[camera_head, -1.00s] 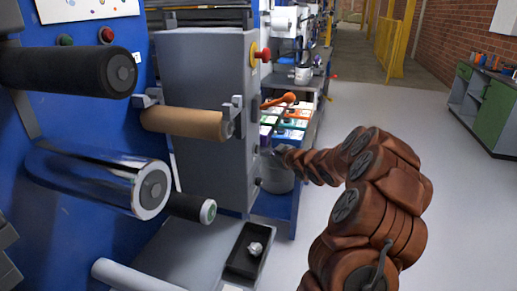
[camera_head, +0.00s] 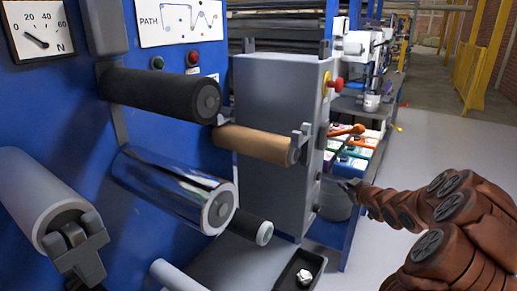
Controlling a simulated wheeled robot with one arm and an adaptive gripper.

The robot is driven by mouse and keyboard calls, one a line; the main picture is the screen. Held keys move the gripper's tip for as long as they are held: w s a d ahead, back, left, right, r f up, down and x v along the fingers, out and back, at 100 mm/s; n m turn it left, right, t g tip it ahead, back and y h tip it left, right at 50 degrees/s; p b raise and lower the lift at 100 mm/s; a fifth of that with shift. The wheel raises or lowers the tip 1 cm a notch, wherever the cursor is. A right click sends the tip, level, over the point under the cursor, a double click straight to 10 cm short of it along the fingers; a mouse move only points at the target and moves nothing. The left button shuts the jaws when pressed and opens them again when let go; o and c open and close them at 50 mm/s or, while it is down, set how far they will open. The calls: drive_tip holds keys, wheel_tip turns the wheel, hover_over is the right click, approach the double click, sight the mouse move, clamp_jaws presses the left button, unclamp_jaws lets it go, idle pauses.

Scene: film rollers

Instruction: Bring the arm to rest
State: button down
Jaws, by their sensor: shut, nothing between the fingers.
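My arm (camera_head: 452,222) is a reddish-brown, jacketed arm that comes in from the lower right and reaches left. My gripper (camera_head: 347,184) is small and dark at its far end, shut and empty. It appears in front of the grey bucket (camera_head: 334,207) beside the grey machine housing (camera_head: 277,145). Whether it touches the bucket or housing cannot be told. The fingertips are too small to make out clearly.
Rollers stick out of the blue machine panel at left: a black one (camera_head: 165,92), a tan one (camera_head: 252,142) and a chrome one (camera_head: 175,185). A black tray (camera_head: 298,270) holds a small white item. Open grey floor (camera_head: 455,145) lies at right.

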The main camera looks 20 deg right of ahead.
drive_tip(key=s+a+r+m+g+h+p, duration=0.1)
drive_tip(key=s+a+r+g+p, duration=0.15)
drive_tip(key=s+a, duration=0.4)
drive_tip(key=s+a+r+m+g+h+p, duration=0.15)
drive_tip(key=s+a+r+g, duration=0.25)
drive_tip(key=a, duration=0.6)
drive_tip(key=s+a+r+m+g+y+p, duration=0.1)
drive_tip(key=s+a+g, duration=0.2)
drive_tip(key=s, duration=0.9)
drive_tip(key=s+a+r+g+p, duration=0.2)
drive_tip(key=s+a, duration=0.6)
drive_tip(key=s, duration=0.4)
drive_tip(key=s+a+r+m+g+y+p, duration=0.1)
drive_tip(key=s+a+g, duration=0.4)
drive_tip(key=s, duration=0.8)
drive_tip(key=shift+a+r+m+y+p, duration=0.15)
drive_tip(key=shift+a+m+y+p, duration=0.25)
drive_tip(key=shift+a, duration=0.3)
